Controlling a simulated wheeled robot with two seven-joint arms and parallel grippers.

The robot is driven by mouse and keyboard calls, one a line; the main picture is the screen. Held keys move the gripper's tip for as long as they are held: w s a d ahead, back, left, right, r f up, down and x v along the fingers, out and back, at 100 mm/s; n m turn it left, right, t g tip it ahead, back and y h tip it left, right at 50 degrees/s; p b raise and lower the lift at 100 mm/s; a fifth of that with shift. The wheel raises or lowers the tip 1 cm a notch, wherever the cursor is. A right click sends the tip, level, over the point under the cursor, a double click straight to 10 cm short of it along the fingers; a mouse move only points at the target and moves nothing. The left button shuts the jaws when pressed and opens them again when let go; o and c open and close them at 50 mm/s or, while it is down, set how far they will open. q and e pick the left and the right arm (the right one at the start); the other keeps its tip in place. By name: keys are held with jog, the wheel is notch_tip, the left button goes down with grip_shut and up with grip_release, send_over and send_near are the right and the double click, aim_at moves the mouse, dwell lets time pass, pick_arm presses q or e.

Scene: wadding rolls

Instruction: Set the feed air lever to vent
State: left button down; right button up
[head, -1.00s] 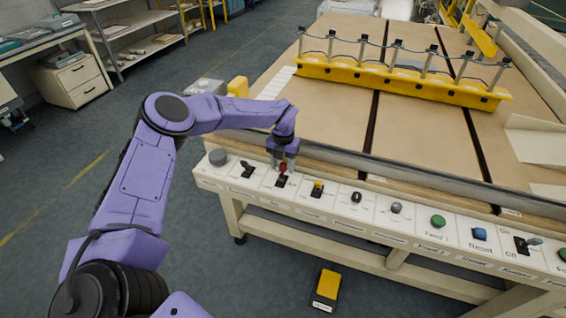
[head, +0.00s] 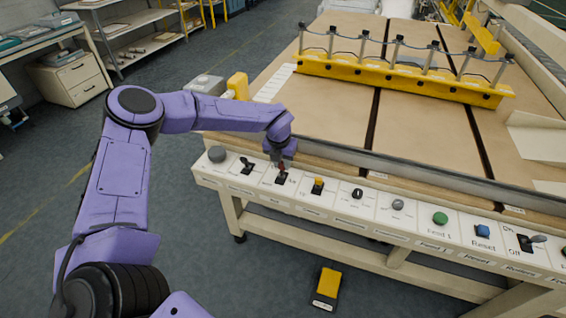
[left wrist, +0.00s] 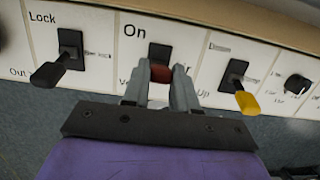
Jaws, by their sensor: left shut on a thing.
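The feed air lever is the red-handled lever (head: 282,168) on the white control panel (head: 370,200), second lever from the panel's left end. My left gripper (head: 281,162) reaches down over it from behind. In the left wrist view the two fingers (left wrist: 160,82) are shut on the red handle (left wrist: 160,73), one on each side. The word "On" shows above its black slot plate. A label starting with "V" below is mostly covered by a finger. I cannot tell the lever's exact setting. My right gripper is not in view.
A black lever (left wrist: 50,74) marked "Lock" is close on the left, and a yellow-tipped lever (left wrist: 246,102) close on the right. Knobs and buttons, such as a green button (head: 440,218), continue along the panel. A yellow pedal (head: 327,288) lies on the floor.

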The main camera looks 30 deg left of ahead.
aim_at(282, 172)
pick_arm(q)
jog(key=s+t+b, duration=0.1)
jog(key=b, duration=0.1)
jog(key=t+b, duration=0.1)
jog(key=b, duration=0.1)
jog(key=s+f+t+y+b, duration=0.1)
jog(key=t+b, duration=0.1)
jog(key=shift+s+d+f, duration=0.1)
jog(key=shift+s+d, duration=0.2)
jog(key=shift+d, duration=0.05)
jog(key=shift+s+t+b, duration=0.35)
jog(key=shift+t+b, duration=0.25)
jog(key=shift+b, duration=0.4)
jog(key=c, duration=0.9)
grip_release()
jog(key=shift+w, duration=0.1)
jog(key=shift+r, duration=0.25)
jog(key=v, duration=1)
jog(key=shift+d+p, duration=0.3)
